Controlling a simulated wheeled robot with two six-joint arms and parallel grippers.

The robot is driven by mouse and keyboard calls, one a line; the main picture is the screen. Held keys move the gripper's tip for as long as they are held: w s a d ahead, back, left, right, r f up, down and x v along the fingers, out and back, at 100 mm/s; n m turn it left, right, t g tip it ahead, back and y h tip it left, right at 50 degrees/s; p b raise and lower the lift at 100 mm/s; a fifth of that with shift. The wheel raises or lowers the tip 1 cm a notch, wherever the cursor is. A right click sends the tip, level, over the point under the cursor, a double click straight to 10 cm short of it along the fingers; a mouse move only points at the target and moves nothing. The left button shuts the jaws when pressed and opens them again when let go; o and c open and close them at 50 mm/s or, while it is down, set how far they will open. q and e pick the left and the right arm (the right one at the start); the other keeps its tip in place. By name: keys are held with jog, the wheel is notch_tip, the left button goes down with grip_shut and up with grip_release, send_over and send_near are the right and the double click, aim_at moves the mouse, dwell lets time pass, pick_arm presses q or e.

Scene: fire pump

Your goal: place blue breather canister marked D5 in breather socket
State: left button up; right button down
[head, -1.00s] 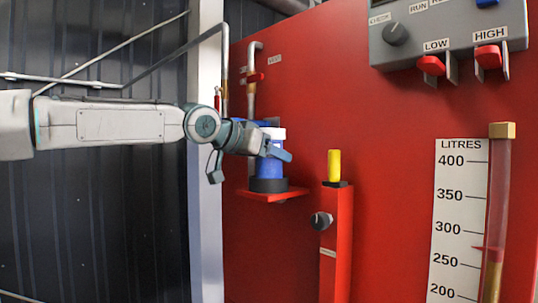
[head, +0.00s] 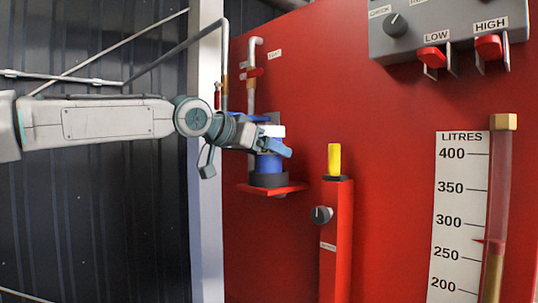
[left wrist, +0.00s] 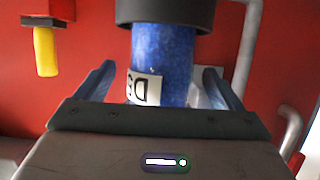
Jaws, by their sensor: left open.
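The blue breather canister (head: 268,163) stands upright in the dark ring of the breather socket (head: 268,180), on a small red shelf (head: 290,188) on the red panel. Its top is white. In the left wrist view the canister (left wrist: 172,60) appears upside down, with a white label reading D5 (left wrist: 144,88), and its end is inside the dark ring (left wrist: 165,12). My left gripper (head: 279,147) is at the canister's upper part. Its two fingers (left wrist: 158,85) are apart, one on each side of the canister, with visible gaps. My right gripper is not in view.
A red post with a yellow cylinder (head: 334,159) and a black knob (head: 321,215) stands right of the shelf. A grey pipe (head: 252,90) runs down behind the canister. A grey control box (head: 440,30) and a litres gauge (head: 462,215) are further right.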

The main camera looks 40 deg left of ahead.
pick_arm(q)
jog(key=b+v, duration=0.2)
jog(key=v, duration=0.7)
dwell(0.8)
